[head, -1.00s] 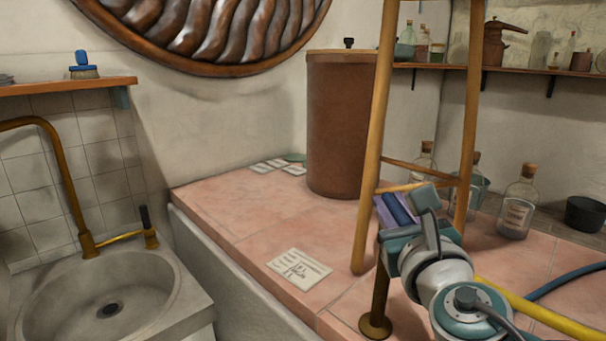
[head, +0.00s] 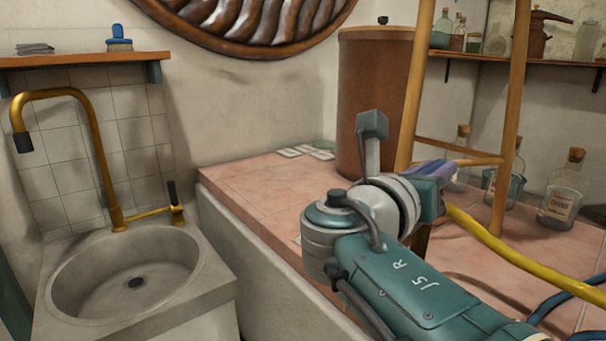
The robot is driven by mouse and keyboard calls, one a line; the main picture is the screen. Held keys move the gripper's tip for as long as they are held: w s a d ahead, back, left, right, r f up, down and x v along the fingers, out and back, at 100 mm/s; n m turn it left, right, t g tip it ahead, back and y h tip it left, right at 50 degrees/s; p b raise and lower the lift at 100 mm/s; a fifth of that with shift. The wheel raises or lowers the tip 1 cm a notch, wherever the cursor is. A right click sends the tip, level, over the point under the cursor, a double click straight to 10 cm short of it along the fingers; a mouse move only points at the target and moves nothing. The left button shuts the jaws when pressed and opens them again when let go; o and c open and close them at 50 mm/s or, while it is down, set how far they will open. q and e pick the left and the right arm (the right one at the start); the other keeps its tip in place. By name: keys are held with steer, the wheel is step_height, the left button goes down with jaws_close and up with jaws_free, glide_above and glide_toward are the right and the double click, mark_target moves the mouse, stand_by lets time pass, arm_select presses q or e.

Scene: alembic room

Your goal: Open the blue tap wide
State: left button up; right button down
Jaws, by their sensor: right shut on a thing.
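My right gripper (head: 434,170) is at the right of the middle, largely hidden behind its own wrist and forearm. Its bluish-purple end is beyond the wrist, in front of the wooden ladder's leg. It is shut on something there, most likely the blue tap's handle. The handle cannot be told clearly from the fingers. A short piece of brass post (head: 420,242) shows below the gripper; the rest is behind my arm. How far the tap is turned cannot be seen. My left gripper is not in view.
A yellow hose (head: 490,234) and a blue hose (head: 570,291) run at the right. The wooden ladder (head: 408,110) and a brown barrel (head: 370,95) stand behind the gripper. A stone sink (head: 215,275) with a brass spout (head: 100,150) is at left. Glass bottles (head: 566,190) stand at right.

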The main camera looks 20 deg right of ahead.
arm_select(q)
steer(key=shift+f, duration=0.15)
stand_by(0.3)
arm_select(e)
steer(key=c, duration=0.8)
jaws_free()
steer(key=shift+o, duration=0.2)
